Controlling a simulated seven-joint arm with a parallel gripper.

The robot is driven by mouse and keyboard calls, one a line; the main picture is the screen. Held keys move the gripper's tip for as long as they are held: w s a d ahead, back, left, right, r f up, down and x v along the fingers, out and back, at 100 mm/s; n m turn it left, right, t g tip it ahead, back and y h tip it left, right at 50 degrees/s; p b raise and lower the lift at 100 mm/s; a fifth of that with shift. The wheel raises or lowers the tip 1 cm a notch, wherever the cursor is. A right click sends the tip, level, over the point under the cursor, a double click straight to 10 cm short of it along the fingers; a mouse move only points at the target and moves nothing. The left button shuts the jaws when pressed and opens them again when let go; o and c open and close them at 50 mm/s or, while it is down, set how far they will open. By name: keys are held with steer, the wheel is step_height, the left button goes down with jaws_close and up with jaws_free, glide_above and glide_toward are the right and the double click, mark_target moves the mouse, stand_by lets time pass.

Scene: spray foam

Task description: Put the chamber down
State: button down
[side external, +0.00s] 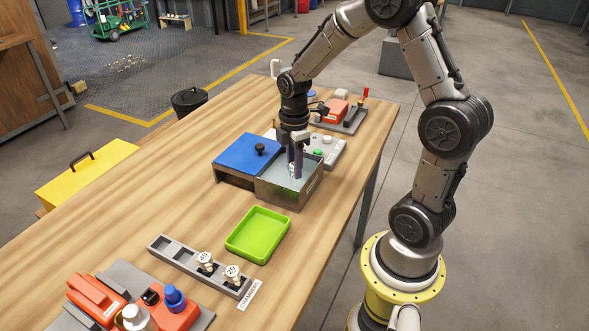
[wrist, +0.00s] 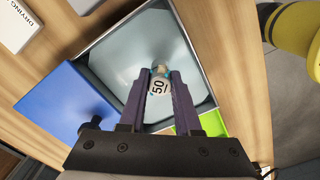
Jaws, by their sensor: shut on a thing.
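My gripper (wrist: 161,85) is shut on a small chamber (wrist: 158,86) marked "50" in the wrist view. In the side view the gripper (side external: 295,172) points down inside the open metal box (side external: 290,202) with a pale interior. Whether the chamber touches the box floor, I cannot tell. The blue lid (side external: 247,152) with a black knob sits to the left of the opening.
A green tray (side external: 257,234) lies between the box and the rack. Red and grey devices (side external: 130,300) stand at the front left. A grey panel with a green button (side external: 326,150) and another device (side external: 340,112) stand behind the box. Bare table lies left of the tray.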

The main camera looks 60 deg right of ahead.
steer(key=shift+f, duration=0.6)
steer(key=shift+f, duration=0.15)
steer(key=c, duration=0.6)
jaws_free()
step_height(320, 180, up, 12)
steer(key=s+a+r+m+t, duration=0.2)
steer(key=s+a+m, duration=0.3)
steer(key=s+a, duration=0.1)
steer(key=s+a+r+m+t, duration=0.3)
steer(key=s+a+m, duration=0.2)
steer(key=s, duration=0.3)
steer(key=shift+s+a+r+m+t, duration=0.3)
steer(key=shift+a+m, duration=0.1)
steer(key=shift+a, duration=0.4)
